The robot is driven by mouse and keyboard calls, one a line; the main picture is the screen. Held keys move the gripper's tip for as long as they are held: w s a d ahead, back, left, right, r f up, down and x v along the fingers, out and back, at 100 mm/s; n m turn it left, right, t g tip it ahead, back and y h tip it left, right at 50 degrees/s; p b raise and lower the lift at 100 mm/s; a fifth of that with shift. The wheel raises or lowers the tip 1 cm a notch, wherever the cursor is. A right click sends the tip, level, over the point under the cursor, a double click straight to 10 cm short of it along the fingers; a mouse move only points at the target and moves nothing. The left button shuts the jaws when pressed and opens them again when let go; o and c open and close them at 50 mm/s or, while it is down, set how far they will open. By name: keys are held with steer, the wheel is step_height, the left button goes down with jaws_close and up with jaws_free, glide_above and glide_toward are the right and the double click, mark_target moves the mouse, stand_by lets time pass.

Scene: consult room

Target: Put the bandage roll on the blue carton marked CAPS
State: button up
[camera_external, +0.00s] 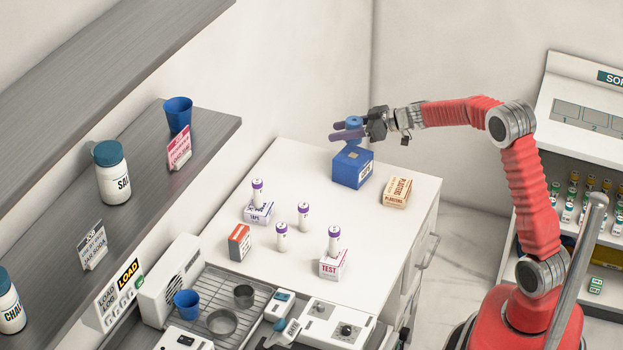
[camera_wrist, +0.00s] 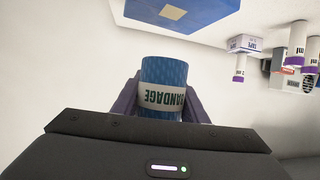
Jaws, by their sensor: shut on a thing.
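The bandage roll is a blue cylinder with a white band reading BANDAGE, and it shows in the wrist view (camera_wrist: 163,78) between my two fingers. In the external view the roll (camera_external: 354,122) shows at my gripper (camera_external: 350,131), which is shut on it. The blue carton marked CAPS (camera_external: 350,168) stands on the white counter, just below my gripper and the roll. The carton's blue top with a pale patch (camera_wrist: 182,12) shows at the top of the wrist view. I cannot tell whether the roll touches the carton.
A plasters box (camera_external: 396,192) lies close to the right of the carton. Several purple-capped tubes stand on the white counter (camera_external: 290,180), some on small boxes such as the TEST box (camera_external: 333,265). A grey shelf (camera_external: 135,155) runs along the left.

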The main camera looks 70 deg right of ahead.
mark_target(343, 154)
steer(key=shift+f, duration=0.7)
steer(key=shift+f, duration=1.85)
steer(key=o, duration=1)
steer(key=shift+f, duration=0.1)
steer(key=shift+s+d+r, duration=0.1)
steer(key=shift+s+r, duration=0.2)
steer(key=v, duration=1.1)
steer(key=shift+s, duration=0.2)
